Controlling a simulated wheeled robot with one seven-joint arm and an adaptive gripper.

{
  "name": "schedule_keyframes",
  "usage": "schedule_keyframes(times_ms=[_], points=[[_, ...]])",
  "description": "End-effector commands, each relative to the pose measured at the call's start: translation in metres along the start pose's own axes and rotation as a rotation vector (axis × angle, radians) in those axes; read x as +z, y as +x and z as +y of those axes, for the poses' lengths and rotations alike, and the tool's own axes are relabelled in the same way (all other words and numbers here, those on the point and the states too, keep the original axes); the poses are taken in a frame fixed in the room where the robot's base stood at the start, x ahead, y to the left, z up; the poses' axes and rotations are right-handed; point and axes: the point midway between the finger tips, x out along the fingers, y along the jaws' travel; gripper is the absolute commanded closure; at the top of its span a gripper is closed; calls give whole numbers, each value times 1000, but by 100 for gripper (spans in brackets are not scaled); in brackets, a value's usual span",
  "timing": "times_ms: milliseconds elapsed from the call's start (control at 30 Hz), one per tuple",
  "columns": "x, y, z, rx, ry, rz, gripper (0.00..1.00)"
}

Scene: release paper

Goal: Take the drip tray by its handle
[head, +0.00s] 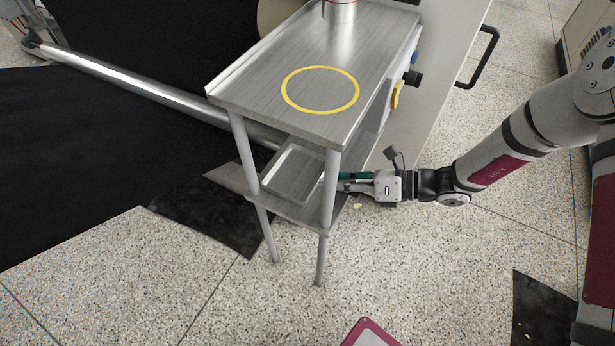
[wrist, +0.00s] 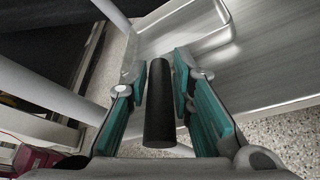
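The drip tray (head: 292,172) is a shallow metal tray on the lower shelf of a steel stand in the head view. A metal rim, likely the tray's (wrist: 212,45), shows at the top of the wrist view. A black cylindrical handle (wrist: 159,108) lies between the teal finger pads of my gripper (wrist: 161,80), pointing back toward the wrist. My gripper (head: 345,181) reaches in from the right at shelf height, beside a front leg. Its fingers are open, with gaps showing on both sides of the handle. The handle is hidden in the head view.
The steel stand (head: 250,85) has a yellow ring (head: 320,90) marked on its top and thin legs, one (head: 331,190) close to my gripper. Knobs (head: 412,78) stick out on its right side. Speckled floor (head: 420,270) is clear in front.

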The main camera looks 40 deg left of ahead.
Motion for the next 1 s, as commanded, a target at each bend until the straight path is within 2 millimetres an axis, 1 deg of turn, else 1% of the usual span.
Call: schedule_keyframes(times_ms=[33, 67, 100, 467, 633, 767, 1000], points=[[0, 0, 0, 0, 0, 0, 92], [0, 0, 0, 0, 0, 0, 98], [0, 0, 0, 0, 0, 0, 100], [2, -1, 1, 1, -1, -2, 100], [6, -11, 4, 0, -1, -3, 100], [12, -29, 7, -2, -2, -4, 100], [18, -82, 12, -3, -1, -4, 100]])
